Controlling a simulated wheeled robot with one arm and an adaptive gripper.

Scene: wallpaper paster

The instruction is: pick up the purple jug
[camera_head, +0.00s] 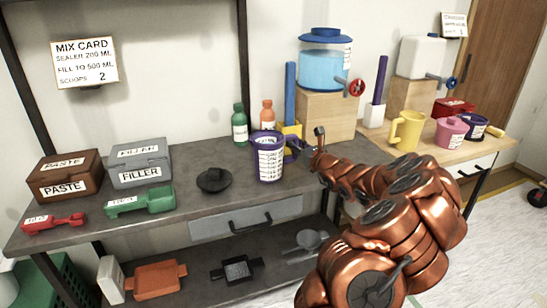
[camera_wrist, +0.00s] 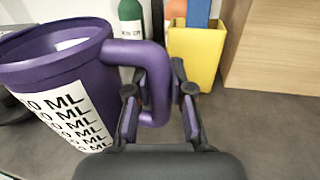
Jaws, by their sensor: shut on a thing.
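The purple jug (camera_head: 268,160) is upright at the grey bench, with a white measuring label on its front. I cannot tell for sure whether its base touches the bench top. In the wrist view the jug (camera_wrist: 88,72) fills the left side, its open rim facing up and its handle (camera_wrist: 158,70) reaching right. My gripper (camera_head: 303,147) is at the handle, on the jug's right side. In the wrist view my gripper (camera_wrist: 160,108) has a finger on each side of the handle and is shut on it.
A green bottle (camera_head: 240,124) and an orange bottle (camera_head: 267,116) stand behind the jug. A yellow holder (camera_wrist: 196,55) is just beyond the handle, beside a wooden block (camera_head: 325,116). A black lid-like piece (camera_head: 213,180) lies left of the jug. Paste and filler boxes are farther left.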

